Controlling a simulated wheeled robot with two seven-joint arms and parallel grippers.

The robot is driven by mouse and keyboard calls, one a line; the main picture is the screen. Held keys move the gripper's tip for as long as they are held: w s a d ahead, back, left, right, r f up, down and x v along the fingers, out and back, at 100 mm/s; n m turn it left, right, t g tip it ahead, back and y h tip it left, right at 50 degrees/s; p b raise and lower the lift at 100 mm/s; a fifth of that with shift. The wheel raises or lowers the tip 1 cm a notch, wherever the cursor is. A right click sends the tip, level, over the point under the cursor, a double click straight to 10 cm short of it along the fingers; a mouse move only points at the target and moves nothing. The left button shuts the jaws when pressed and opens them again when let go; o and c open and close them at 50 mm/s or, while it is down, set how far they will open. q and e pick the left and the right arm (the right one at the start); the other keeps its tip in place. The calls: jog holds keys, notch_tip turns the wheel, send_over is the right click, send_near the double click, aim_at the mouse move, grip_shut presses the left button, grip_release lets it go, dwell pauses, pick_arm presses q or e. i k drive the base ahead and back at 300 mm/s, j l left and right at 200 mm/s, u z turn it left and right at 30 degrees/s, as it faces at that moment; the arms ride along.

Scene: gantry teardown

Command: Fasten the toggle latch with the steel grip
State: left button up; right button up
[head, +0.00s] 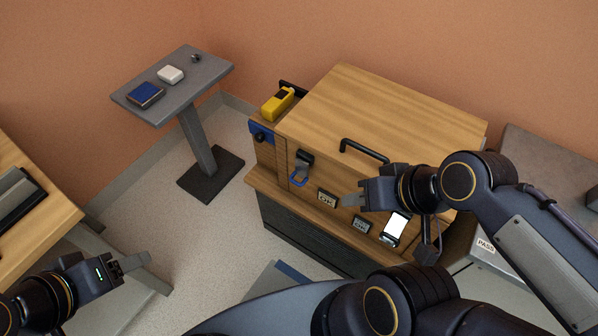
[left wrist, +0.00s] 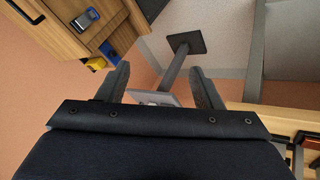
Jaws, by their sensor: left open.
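A wooden case (head: 385,115) with a hinged-looking lid stands on a bench. On its front, a toggle latch with a bright, steel-looking grip (head: 395,229) sits at the right. A second latch with a blue grip (head: 299,174) sits at the left; it also shows in the left wrist view (left wrist: 86,18). My right gripper (head: 350,200) hovers by the case front, left of the bright latch and apart from it; its jaw gap is unclear. My left gripper (head: 132,263) is open and empty, low at the left, far from the case; its fingers spread in the wrist view (left wrist: 160,85).
A black handle (head: 364,150) and small label plates (head: 327,199) are on the case. A yellow device (head: 277,102) sits at its left end. A grey pedestal table (head: 190,88) holds a blue item and a white item. Floor between is clear.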

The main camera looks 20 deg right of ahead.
aim_at(394, 228)
jog(key=l+z, duration=0.1)
jog(key=z, duration=1.65)
jog(key=k+l, duration=0.15)
jog(key=l, duration=0.15)
jog(key=k+l, duration=0.2)
jog(key=l, duration=0.1)
